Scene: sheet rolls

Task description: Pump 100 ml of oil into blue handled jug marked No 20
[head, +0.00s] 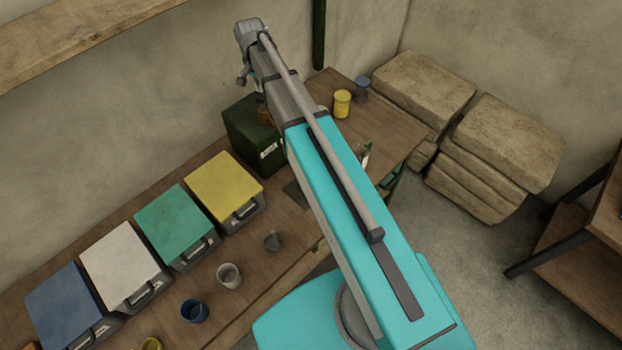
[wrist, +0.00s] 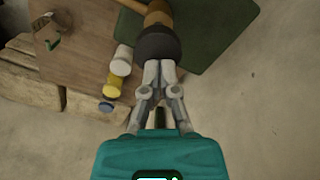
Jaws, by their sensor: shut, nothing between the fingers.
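My gripper (wrist: 160,66) is shut and empty. Its fingertips are at a dark round knob (wrist: 158,44) above a brass-coloured cylinder (wrist: 158,14); I cannot tell whether they touch. These stand over a dark green box (wrist: 212,30), which also shows in the head view (head: 248,135), partly behind my arm. A blue vessel (head: 195,310) stands near the table's front edge. A small blue-grey vessel (head: 362,88) stands at the table's far end and shows in the wrist view (wrist: 106,106). No handle colour or No 20 mark is readable on either.
A yellow vessel (head: 342,103) stands beside the blue-grey one. A white cup (head: 229,275) and a grey funnel-like piece (head: 272,240) stand on the near table. Blue, white, green and yellow lidded boxes line the wall. Stacked sacks (head: 425,90) lie beyond the table.

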